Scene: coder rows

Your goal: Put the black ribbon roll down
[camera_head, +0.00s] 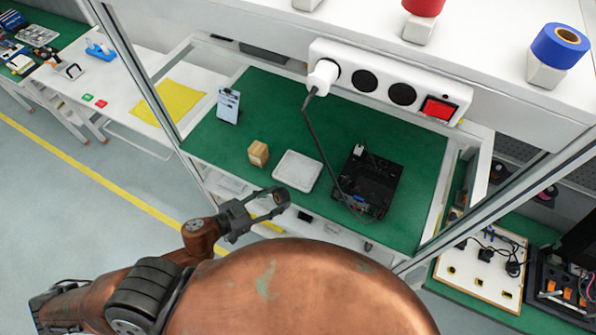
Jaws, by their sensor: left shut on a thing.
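My left gripper (268,207) is at the lower middle of the head view, in front of the near edge of the green-topped table (225,150). It is shut on a small dark ring-like thing with a brownish middle, which looks like the black ribbon roll (279,197). The roll is small and partly covered by the fingers, so its outline is hard to tell from them. It appears held up, apart from the tabletop. My right gripper is out of view.
On the green top are a cardboard box (258,153), a white tray (297,170), a black device (368,183) and a small stand (228,105).

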